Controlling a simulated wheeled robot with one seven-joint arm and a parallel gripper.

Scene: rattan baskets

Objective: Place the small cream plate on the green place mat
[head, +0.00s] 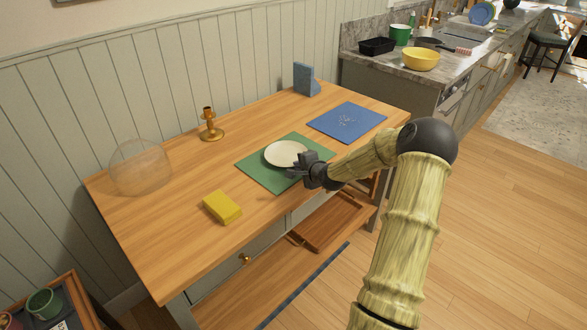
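The small cream plate (284,153) appears over the green place mat (258,172) on the wooden table. It looks roughly level, and I cannot tell whether it rests on the mat or is held just above it. My gripper (300,163) is at the plate's right front edge, over the mat. The dark fingers overlap the rim in this view, and whether they are closed on it is too small to tell. My forearm hides part of the table's right side.
A blue mat (347,119) lies to the right, with a blue bookend-like object (305,79) behind. A yellow sponge-like block (222,207) lies at the front left. A brass candlestick (210,125) and a clear dome (140,167) stand farther left. Bare tabletop lies between them.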

